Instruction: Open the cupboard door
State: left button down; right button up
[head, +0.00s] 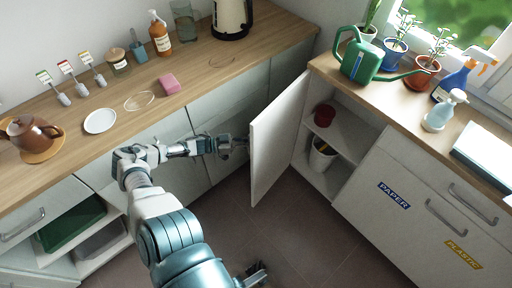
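The cupboard door (276,145) is white and stands well open, swung out from the left side of the cupboard under the right-hand counter. The cupboard's shelves (318,178) are exposed. My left gripper (241,144) is at the door's free edge, about mid-height, on the side facing left. Its fingertips are partly hidden by the door, so I cannot tell whether it touches the door or how its fingers stand. My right gripper (256,272) shows only as dark fingers at the bottom edge, apart from the door; its state is unclear.
Inside the cupboard are a red pot (324,115) and a white bin (321,156). A green watering can (362,62) stands on the counter above. Drawers labelled paper and plastic are at right. The tiled floor (290,235) before the cupboard is clear.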

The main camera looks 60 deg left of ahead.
pick_arm(q)
jog(key=a, duration=0.4)
jog(key=shift+s+f, duration=0.15)
jog(key=shift+s, duration=0.2)
jog(key=c, duration=1.2)
grip_release()
jog(key=shift+w+d, duration=0.1)
jog(key=shift+d, duration=0.35)
pick_arm(e)
jog(key=shift+w+r+t, duration=0.15)
jog(key=shift+r+t, duration=0.4)
jog(key=shift+t, duration=0.05)
jog(key=shift+a, duration=0.15)
